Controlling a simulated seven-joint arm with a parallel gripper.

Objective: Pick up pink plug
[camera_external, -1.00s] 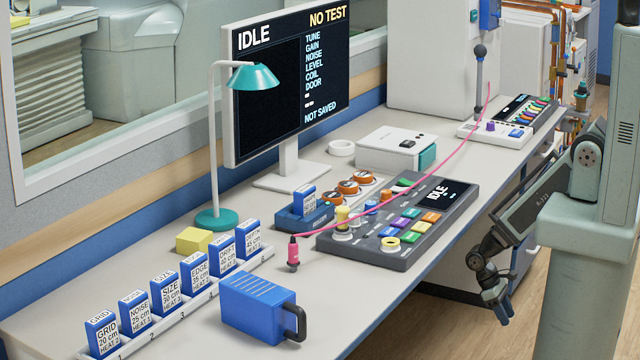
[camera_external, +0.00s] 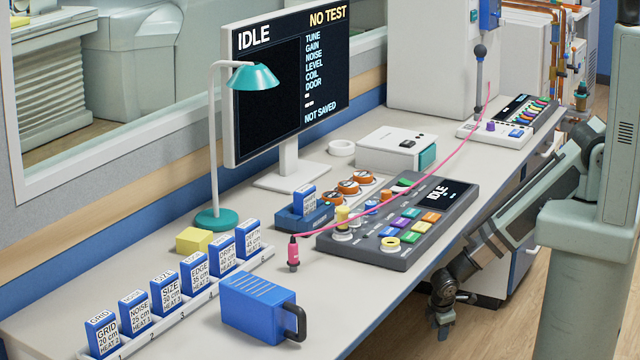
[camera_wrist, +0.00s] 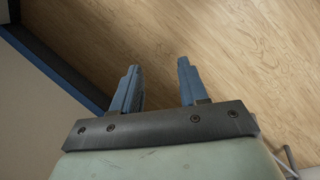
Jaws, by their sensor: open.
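The pink plug (camera_external: 293,254) stands upright on the desk, left of the dark control console and behind the blue handled box. A pink cable runs from its top across the console toward the back right. My gripper (camera_external: 442,326) hangs beside the desk's front edge, below the desktop and well to the right of the plug. In the wrist view my gripper (camera_wrist: 158,84) has its two fingers apart with nothing between them, over the wooden floor. The plug does not show in the wrist view.
The console (camera_external: 402,222), the blue handled box (camera_external: 258,308) and a rack of blue cartridges (camera_external: 170,312) surround the plug. A teal lamp (camera_external: 215,217) and a monitor (camera_external: 288,85) stand behind. The desk's front edge lies between my gripper and the plug.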

